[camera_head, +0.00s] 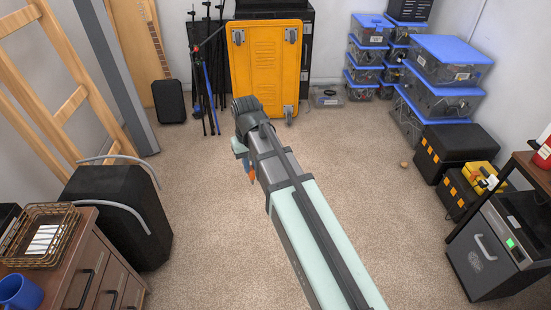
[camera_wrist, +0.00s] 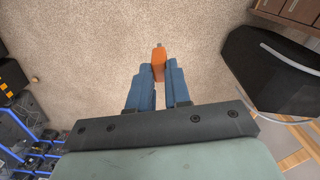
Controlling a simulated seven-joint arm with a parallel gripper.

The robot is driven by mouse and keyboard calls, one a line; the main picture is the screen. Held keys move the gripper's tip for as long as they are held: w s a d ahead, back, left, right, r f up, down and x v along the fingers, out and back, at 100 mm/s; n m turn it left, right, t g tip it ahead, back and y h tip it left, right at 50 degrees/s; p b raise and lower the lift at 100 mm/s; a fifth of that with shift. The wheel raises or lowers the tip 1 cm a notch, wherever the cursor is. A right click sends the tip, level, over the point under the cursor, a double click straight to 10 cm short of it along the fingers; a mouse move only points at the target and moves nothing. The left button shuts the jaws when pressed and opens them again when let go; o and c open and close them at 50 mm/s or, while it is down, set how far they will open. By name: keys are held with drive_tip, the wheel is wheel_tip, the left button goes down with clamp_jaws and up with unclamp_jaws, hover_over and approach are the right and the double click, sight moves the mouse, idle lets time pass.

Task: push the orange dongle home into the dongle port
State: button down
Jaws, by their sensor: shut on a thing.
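The orange dongle (camera_wrist: 159,60) is between the two blue fingers of my gripper (camera_wrist: 160,75) in the wrist view. Its far end, with a small grey metal tip, sticks out past the fingertips. The gripper is shut on it and holds it up over the carpet, clear of other things. In the head view a small orange bit of the dongle (camera_head: 252,174) shows beside my arm, and the rest is hidden. I cannot make out the dongle port in either view.
At the right stands a dark box-shaped machine (camera_head: 493,250) with a green light, beside a dark table (camera_head: 535,168). At the left are a wooden drawer unit (camera_head: 103,268) and a black case (camera_head: 120,215). Blue-lidded bins (camera_head: 450,60) line the back right. The carpet's middle is clear.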

drive_tip(key=s+a+r+n, duration=0.1)
drive_tip(key=s+a+n, duration=0.35)
drive_tip(key=a, duration=0.85)
drive_tip(key=s+a+r+n, duration=0.1)
drive_tip(key=s+a, duration=0.7)
drive_tip(key=a, duration=0.5)
drive_tip(key=s+a+r+n, duration=0.15)
drive_tip(key=s+a, duration=0.55)
drive_tip(key=a, duration=0.7)
drive_tip(key=s+a+r+n, duration=0.2)
drive_tip(key=s+a+n, duration=0.1)
drive_tip(key=s+a, duration=1.45)
drive_tip(key=s+a+r+n, duration=0.2)
drive_tip(key=s+a, duration=1.3)
drive_tip(key=s, duration=0.6)
drive_tip(key=s+a+r+m, duration=0.1)
drive_tip(key=a+m, duration=0.5)
drive_tip(key=m, duration=0.1)
drive_tip(key=s+a+r+m, duration=0.1)
drive_tip(key=a+r+m, duration=0.1)
drive_tip(key=a+m, duration=0.5)
drive_tip(key=shift+s+a+r+m, duration=0.2)
drive_tip(key=shift+s+a+m, duration=0.1)
drive_tip(key=shift+s+m, duration=0.1)
drive_tip(key=shift+f, duration=0.15)
